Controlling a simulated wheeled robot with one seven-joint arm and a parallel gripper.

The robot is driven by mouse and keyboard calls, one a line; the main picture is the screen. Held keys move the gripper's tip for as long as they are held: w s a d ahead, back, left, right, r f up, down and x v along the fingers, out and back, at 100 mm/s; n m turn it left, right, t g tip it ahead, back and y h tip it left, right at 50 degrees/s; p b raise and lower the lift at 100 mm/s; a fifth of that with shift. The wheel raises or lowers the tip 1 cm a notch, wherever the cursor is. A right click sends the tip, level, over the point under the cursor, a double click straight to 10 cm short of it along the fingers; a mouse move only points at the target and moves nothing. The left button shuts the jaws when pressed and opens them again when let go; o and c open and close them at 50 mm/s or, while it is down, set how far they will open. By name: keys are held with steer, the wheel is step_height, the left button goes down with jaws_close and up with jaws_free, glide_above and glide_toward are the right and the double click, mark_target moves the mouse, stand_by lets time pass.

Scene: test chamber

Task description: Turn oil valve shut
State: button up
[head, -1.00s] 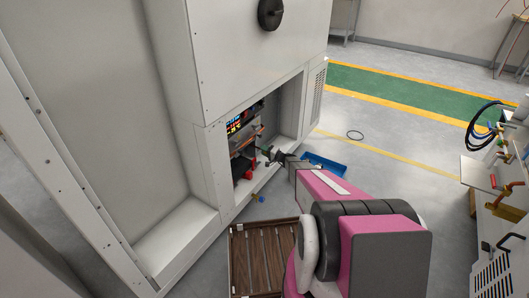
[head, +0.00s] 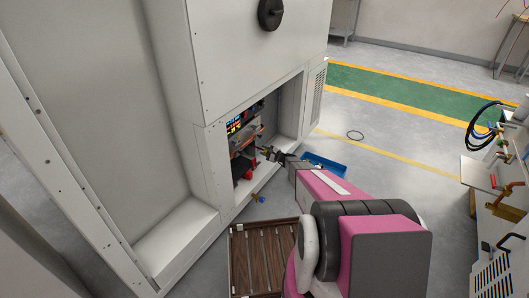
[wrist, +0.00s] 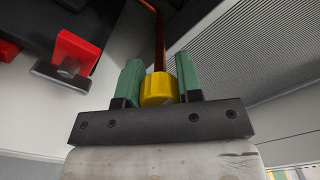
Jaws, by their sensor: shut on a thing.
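A round yellow knob (wrist: 157,89) sits at the lower end of a copper-coloured pipe (wrist: 159,40) in the wrist view. My gripper (wrist: 160,78) is shut on the knob, with one green finger on each side of it. In the head view, my gripper (head: 267,152) reaches into the low opening of the white cabinet (head: 258,60), and the knob is too small there to make out well. Which way the valve is turned cannot be told.
A red part (wrist: 77,52) on a dark bracket is left of my gripper in the wrist view. A brown slatted crate (head: 240,262) stands in front.

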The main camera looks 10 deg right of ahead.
steer(key=shift+m, duration=0.6)
steer(key=o, duration=0.9)
steer(key=shift+o, duration=0.2)
steer(key=v, duration=1.1)
steer(key=shift+w, duration=0.1)
